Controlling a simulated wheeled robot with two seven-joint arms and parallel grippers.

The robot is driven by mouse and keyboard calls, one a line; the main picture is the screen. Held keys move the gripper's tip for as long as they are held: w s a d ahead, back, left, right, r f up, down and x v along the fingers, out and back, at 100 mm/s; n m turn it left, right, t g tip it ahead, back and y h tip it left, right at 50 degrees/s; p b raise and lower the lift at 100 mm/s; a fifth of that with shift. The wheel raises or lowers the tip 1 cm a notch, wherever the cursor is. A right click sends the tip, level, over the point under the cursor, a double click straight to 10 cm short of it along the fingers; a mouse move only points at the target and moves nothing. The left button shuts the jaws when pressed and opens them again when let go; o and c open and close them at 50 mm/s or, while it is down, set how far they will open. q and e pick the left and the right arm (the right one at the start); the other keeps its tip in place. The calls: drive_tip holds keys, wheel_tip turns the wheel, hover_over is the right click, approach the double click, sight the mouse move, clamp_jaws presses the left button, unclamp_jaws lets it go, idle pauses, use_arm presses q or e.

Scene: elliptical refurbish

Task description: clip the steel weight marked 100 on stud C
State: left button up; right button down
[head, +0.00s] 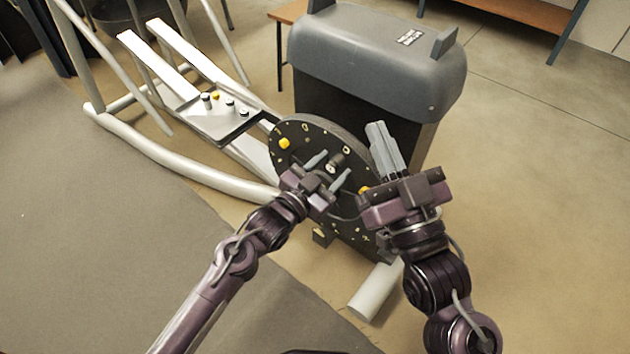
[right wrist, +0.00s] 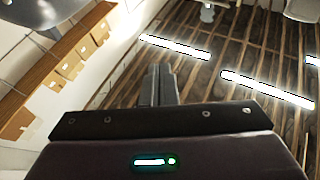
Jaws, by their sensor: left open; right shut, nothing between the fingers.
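A round dark flywheel disc (head: 300,140) with small yellowish marks stands upright in the middle of the head view; I cannot read the stud letters. A yellow piece (head: 284,143) sits on its upper left and another yellow piece (head: 364,190) at its right. A tray (head: 246,127) left of the disc holds several small dark, pale-topped pieces (head: 229,101) and a yellow one; no 100 marking is legible. My left gripper (head: 328,171) is open in front of the disc's middle, around or before a small dark, light-faced part. My right gripper (head: 378,130) is shut and empty, pointing up; its fingers also show in the right wrist view (right wrist: 158,85).
A grey-topped dark housing (head: 378,60) stands behind the disc. White frame rails (head: 180,170) run to the left. A pale cylindrical foot (head: 375,292) lies below the disc. A grey mat (head: 100,240) covers the left floor; the right floor is clear. Benches stand behind.

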use_arm(q)
drive_tip(key=p+v, duration=0.1)
drive_tip(key=v, duration=0.2)
drive_tip(key=shift+s, duration=0.15)
drive_tip(key=p+v, duration=0.1)
drive_tip(key=v, duration=0.3)
drive_tip(key=shift+s+a, duration=0.2)
drive_tip(key=shift+a, duration=0.05)
use_arm(e)
wheel_tip(320, 180, down, 17)
drive_tip(key=s+g+h, duration=0.1)
drive_tip(key=g+h, duration=0.2)
drive_tip(key=g, duration=0.5)
drive_tip(key=shift+s+a, duration=0.2)
drive_tip(key=shift+a, duration=0.2)
drive_tip(key=shift+r, duration=0.1)
